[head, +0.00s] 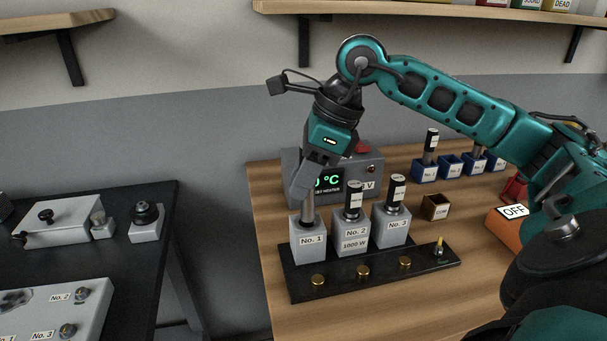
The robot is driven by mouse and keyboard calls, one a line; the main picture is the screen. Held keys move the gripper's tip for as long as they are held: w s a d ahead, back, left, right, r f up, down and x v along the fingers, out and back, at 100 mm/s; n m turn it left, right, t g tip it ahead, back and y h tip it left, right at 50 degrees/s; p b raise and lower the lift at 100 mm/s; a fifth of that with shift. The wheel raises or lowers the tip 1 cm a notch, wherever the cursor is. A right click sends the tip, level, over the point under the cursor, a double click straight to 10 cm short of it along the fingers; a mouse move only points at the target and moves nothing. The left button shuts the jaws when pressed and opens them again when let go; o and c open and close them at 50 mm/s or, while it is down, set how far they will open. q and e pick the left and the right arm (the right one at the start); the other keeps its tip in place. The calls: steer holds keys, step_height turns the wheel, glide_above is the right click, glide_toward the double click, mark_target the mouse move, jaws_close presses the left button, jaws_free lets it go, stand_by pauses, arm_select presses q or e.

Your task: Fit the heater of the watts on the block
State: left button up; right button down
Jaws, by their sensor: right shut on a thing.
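A black base plate (375,276) on the wooden table carries three grey blocks: No. 1 (308,243), No. 2 (351,240) and No. 3 (391,226). A label reading 1000 W is on block No. 2. Dark-topped heaters with white labels stand upright in No. 2 (354,200) and No. 3 (396,190). My right gripper (309,188) is directly above block No. 1, shut on a grey cylindrical heater (308,212). Its lower end meets the block's top; how deep it sits is unclear, and its label is hidden. My left gripper is out of view.
A grey control box (372,174) with a green °C display stands behind the blocks, partly hidden by my arm. Blue holders (425,170) with heaters stand back right. A small brown box (435,207) and an orange OFF unit (508,228) are to the right.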

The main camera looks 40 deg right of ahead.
mark_target(303, 218)
arm_select(q)
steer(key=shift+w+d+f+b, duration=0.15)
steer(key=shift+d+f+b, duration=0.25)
steer(key=shift+b, duration=0.55)
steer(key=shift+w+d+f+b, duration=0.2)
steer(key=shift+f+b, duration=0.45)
steer(key=shift+b, duration=0.3)
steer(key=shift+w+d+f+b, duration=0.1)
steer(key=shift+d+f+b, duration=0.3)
steer(key=shift+b, duration=0.55)
arm_select(e)
steer(key=shift+f, duration=3.1)
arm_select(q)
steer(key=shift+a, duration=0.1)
arm_select(e)
steer(key=shift+r, duration=0.15)
steer(key=shift+r+p, duration=2.8)
steer(key=shift+r, duration=0.2)
arm_select(q)
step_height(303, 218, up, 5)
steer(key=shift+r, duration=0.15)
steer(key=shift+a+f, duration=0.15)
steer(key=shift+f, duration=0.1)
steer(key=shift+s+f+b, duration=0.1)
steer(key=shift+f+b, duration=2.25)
steer(key=shift+b, duration=0.05)
arm_select(e)
steer(key=shift+f, duration=2.55)
